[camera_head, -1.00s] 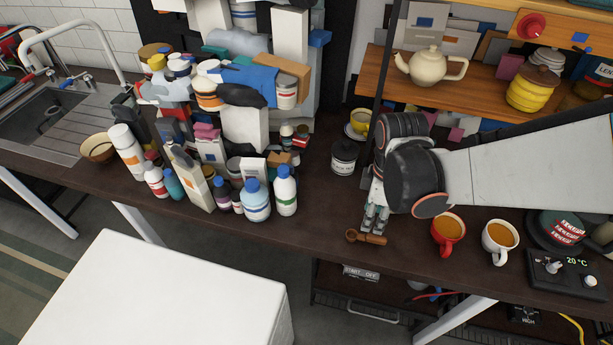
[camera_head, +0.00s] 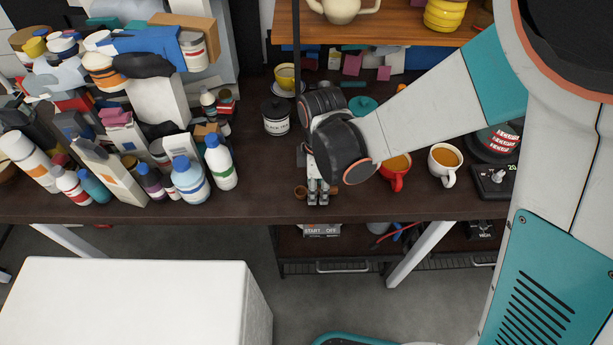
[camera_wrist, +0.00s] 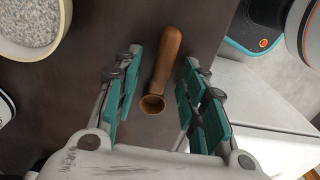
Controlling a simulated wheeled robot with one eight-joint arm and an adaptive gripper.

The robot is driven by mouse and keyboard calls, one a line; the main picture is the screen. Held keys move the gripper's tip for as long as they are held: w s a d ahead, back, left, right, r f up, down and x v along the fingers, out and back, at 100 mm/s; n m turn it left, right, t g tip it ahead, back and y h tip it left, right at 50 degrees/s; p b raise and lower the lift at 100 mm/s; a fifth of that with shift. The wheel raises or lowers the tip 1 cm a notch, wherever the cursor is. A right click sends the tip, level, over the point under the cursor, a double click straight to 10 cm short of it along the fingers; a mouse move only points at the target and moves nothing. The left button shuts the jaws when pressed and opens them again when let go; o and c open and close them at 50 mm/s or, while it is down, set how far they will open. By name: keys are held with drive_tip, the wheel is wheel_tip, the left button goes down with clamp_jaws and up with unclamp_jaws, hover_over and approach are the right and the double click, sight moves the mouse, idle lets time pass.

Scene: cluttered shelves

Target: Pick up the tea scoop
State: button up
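The tea scoop (camera_wrist: 166,68) is brown and wooden, with a small round bowl and a straight handle. It lies on the dark countertop. In the wrist view it lies between the teal pads of my gripper (camera_wrist: 160,88), its bowl toward the palm and its handle pointing away. Gaps show on both sides, so the gripper is open with nothing held. In the head view my gripper (camera_head: 318,197) points down over the scoop. The scoop's bowl (camera_head: 300,191) shows just left of the fingers; the fingers hide most of the rest.
A red mug (camera_head: 396,178) and a white mug (camera_head: 446,172) stand right of my gripper. Several bottles, including a white one (camera_head: 221,168), crowd the left. The counter's front edge lies close below the scoop.

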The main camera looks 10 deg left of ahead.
sight(318, 188)
drive_tip(key=shift+c, duration=0.3)
clamp_jaws()
drive_tip(key=shift+r, duration=0.15)
wheel_tip(318, 188, up, 20)
drive_tip(key=p, duration=1.3)
drive_tip(key=shift+p, duration=0.4)
